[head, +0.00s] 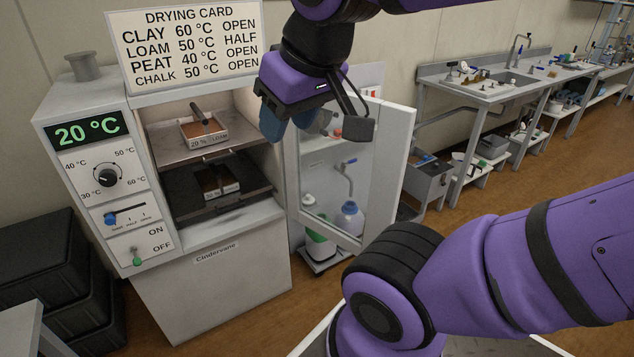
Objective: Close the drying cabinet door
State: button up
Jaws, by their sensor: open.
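The drying cabinet (220,285) stands at the left with its chamber exposed. Its door (384,175), a pale frame around a window, stands wide open on the right side of the cabinet. My gripper (315,132) is open and empty, above and in front of the cabinet's right edge. In the picture it overlaps the upper left of the door and hides part of it. I cannot tell whether it touches the door. Inside, an upper shelf (165,150) and a lower shelf (176,204) each hold a small soil tray: upper tray (207,141), lower tray (222,195).
The control panel (110,210) shows 20 °C, with a knob, a slider and a switch. A drying card (185,42) stands on top. Bottles (348,222) show through the door window. Black crates (50,265) sit at the left. A sink bench (495,88) lines the back wall.

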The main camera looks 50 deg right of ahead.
aim_at(395, 122)
jog(key=k+l+u, duration=0.1)
jog(key=l+u, duration=0.15)
jog(key=l, duration=0.2)
jog(key=k+l+u, duration=0.1)
jog(key=l+u, duration=0.15)
jog(key=l, duration=0.15)
jog(key=k+l+u, duration=0.25)
jog(key=l, duration=0.15)
jog(key=k+l, duration=0.2)
jog(key=l, duration=0.25)
jog(key=k+l+u, duration=0.1)
jog(key=l, duration=0.3)
jog(key=k+l, duration=0.3)
jog(key=l, duration=0.15)
jog(key=k+l+u, duration=0.1)
jog(key=l, duration=0.3)
jog(key=k+l, duration=0.55)
jog(key=l, duration=0.2)
jog(key=k+l, duration=0.2)
jog(key=l, duration=0.2)
jog(key=i+l+z, duration=0.2)
jog(key=i+l, duration=0.1)
jog(key=l, duration=0.05)
